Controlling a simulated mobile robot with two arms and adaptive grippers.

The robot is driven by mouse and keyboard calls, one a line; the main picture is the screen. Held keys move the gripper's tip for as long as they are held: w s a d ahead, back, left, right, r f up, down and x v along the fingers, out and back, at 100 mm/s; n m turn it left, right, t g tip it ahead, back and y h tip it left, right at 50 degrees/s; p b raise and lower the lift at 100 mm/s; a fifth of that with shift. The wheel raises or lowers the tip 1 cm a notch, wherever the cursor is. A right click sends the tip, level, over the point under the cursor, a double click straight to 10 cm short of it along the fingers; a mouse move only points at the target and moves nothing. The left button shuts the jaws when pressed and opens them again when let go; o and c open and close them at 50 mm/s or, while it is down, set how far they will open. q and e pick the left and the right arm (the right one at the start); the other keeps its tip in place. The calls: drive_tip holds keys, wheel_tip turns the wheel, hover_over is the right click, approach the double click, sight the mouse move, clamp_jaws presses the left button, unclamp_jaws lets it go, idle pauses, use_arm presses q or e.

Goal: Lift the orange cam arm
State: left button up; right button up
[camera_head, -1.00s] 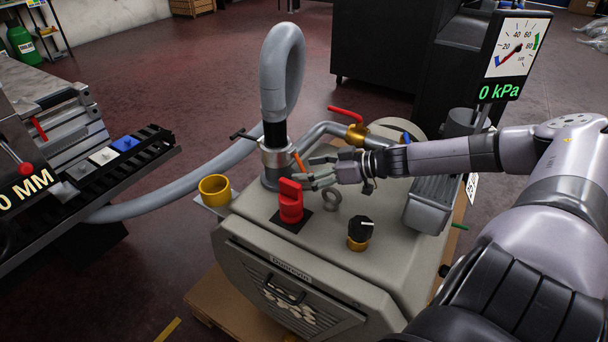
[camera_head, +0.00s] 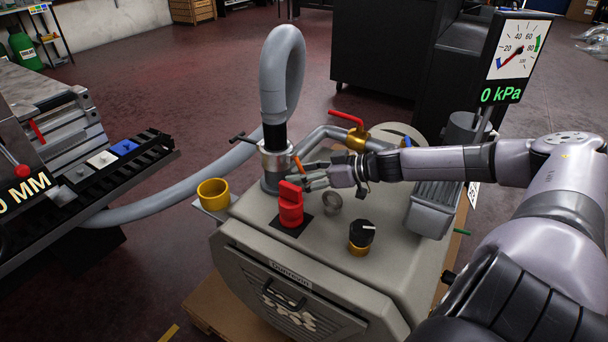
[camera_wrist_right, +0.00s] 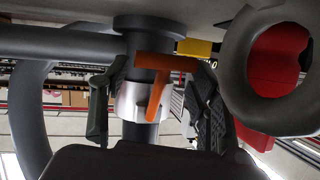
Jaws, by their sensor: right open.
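The orange cam arm (camera_head: 297,163) sits on the right side of the silver coupling (camera_head: 272,157) at the hose's lower end. In the right wrist view the orange cam arm (camera_wrist_right: 160,82) is T-shaped, hanging in front of the silver coupling (camera_wrist_right: 130,102). My right gripper (camera_head: 305,174) reaches in from the right, its fingertips beside the cam arm. In the wrist view my right gripper (camera_wrist_right: 150,110) is open, one finger left of the coupling and the other right of the cam arm. I cannot tell whether a finger touches it. My left gripper is not in view.
A red knob (camera_head: 290,204) stands close in front of my right gripper, with a grey ring (camera_head: 332,203) and a black knob (camera_head: 361,234) nearby. A red-handled valve (camera_head: 350,125) is behind. The gauge (camera_head: 515,62) reads 0 kPa. A yellow cup (camera_head: 213,192) stands left.

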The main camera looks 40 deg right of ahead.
drive_tip(key=shift+r, duration=0.2)
drive_tip(key=c, duration=0.9)
drive_tip(key=shift+d+f, duration=0.1)
drive_tip(key=shift+f, duration=0.15)
clamp_jaws()
